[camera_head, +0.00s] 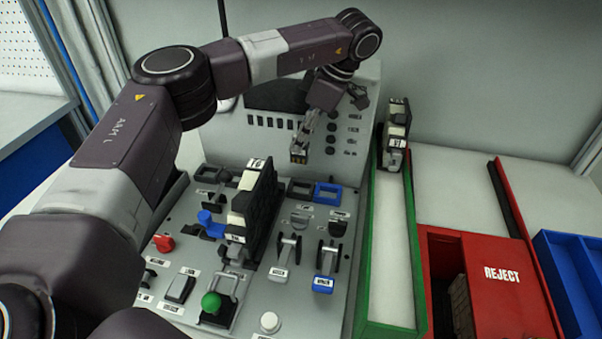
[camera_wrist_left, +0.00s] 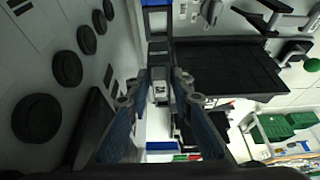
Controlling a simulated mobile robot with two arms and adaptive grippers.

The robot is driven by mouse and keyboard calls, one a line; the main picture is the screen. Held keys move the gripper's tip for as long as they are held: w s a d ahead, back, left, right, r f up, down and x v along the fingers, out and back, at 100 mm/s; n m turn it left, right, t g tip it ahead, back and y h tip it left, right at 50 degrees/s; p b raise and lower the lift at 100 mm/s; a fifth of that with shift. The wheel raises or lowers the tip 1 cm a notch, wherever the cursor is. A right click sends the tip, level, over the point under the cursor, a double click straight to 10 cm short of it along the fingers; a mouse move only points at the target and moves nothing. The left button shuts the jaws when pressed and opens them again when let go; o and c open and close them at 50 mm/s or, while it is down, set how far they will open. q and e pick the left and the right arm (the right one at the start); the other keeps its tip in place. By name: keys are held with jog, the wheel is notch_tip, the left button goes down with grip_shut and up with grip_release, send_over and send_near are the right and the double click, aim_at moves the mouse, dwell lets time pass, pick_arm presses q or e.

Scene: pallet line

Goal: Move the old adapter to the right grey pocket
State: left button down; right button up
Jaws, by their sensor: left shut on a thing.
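My left gripper (camera_head: 304,139) hangs in front of the panel's upright back face, shut on a small dark adapter (camera_head: 299,155) with a pale label. In the left wrist view the adapter (camera_wrist_left: 161,92) sits between the two fingertips (camera_wrist_left: 160,78). It is held above the panel, apart from the pockets. The right grey pocket (camera_head: 301,187) is a dark-rimmed recess below it, just left of a blue-rimmed pocket (camera_head: 328,193). The grey pocket looks empty, but its inside is hard to see. My right gripper is not in view.
A tall black labelled block (camera_head: 262,205) stands left of the grey pocket. Levers (camera_head: 286,252) and switches stand in front. A green-edged tray (camera_head: 394,250) with a dark device (camera_head: 397,130) at its far end lies right, then a red reject bin (camera_head: 502,278).

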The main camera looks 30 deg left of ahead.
aim_at(301, 163)
pick_arm(q)
notch_tip(301, 163, down, 6)
jog(key=shift+r+p, duration=0.1)
jog(key=shift+p, duration=0.35)
jog(key=shift+f, duration=0.95)
notch_tip(301, 163, down, 3)
jog(key=shift+f+p, duration=0.15)
jog(key=shift+p, duration=0.3)
jog(key=shift+f, duration=0.1)
jog(key=c, duration=1.7)
grip_release()
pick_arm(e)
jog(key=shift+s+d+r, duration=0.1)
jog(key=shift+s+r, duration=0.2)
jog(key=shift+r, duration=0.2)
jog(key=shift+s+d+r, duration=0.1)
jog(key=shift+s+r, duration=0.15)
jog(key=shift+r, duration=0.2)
